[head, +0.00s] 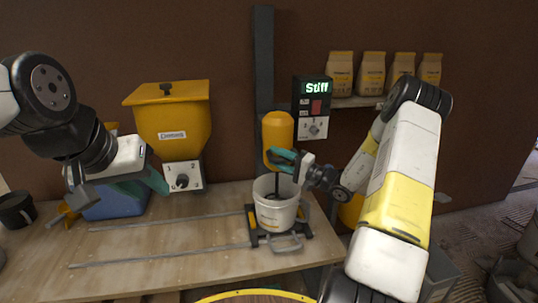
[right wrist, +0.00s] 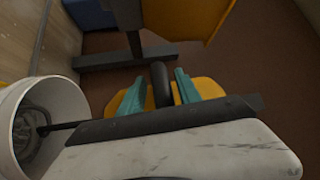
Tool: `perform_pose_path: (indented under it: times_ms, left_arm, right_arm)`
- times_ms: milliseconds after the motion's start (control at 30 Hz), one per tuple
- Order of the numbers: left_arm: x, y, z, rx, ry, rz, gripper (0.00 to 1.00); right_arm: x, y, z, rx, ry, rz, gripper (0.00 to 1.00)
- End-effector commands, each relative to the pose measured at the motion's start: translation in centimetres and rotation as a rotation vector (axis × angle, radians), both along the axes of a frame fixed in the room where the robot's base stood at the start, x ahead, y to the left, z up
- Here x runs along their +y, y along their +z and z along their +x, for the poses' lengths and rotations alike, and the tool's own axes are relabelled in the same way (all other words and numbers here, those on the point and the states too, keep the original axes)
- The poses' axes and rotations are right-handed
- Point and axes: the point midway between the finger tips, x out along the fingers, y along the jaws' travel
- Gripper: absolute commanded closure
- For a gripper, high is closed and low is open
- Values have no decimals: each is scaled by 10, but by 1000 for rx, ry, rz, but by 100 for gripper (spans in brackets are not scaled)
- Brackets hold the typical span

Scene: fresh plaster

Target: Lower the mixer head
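The mixer has a dark upright column (head: 264,60), a yellow head (head: 278,130) and a control box reading "Stiff" (head: 313,88). A dark shaft runs from the head down into a white bucket (head: 276,213) on the mixer base. The bucket's rim and a dark whisk show in the right wrist view (right wrist: 25,130). My right gripper (head: 280,161) is at the lower part of the head, above the bucket. Its teal fingers (right wrist: 158,92) are apart on both sides of a dark handle (right wrist: 160,84); contact is unclear. My left gripper (head: 143,186) is open and empty.
A yellow hopper with a dial (head: 172,125) stands at the back left. A blue container (head: 112,206) is beside my left gripper, and a black pot (head: 15,210) is far left. Rails (head: 160,256) cross the wooden bench.

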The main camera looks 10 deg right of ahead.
Motion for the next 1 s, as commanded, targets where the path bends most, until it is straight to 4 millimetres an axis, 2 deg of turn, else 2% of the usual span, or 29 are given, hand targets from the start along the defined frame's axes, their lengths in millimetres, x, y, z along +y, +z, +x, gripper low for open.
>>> perform_pose_path:
  times_ms: [367, 733, 1000]
  left_arm:
    - [0, 0, 0, 0, 0, 0, 62]
    - [0, 0, 0, 0, 0, 0, 62]
    - [0, 0, 0, 0, 0, 0, 62]
  right_arm:
    - [-5, -1, -3, 1, -3, -2, 59]
    - [-48, -10, -42, 2, -3, -2, 59]
    - [-58, -11, -52, 1, 0, -1, 59]
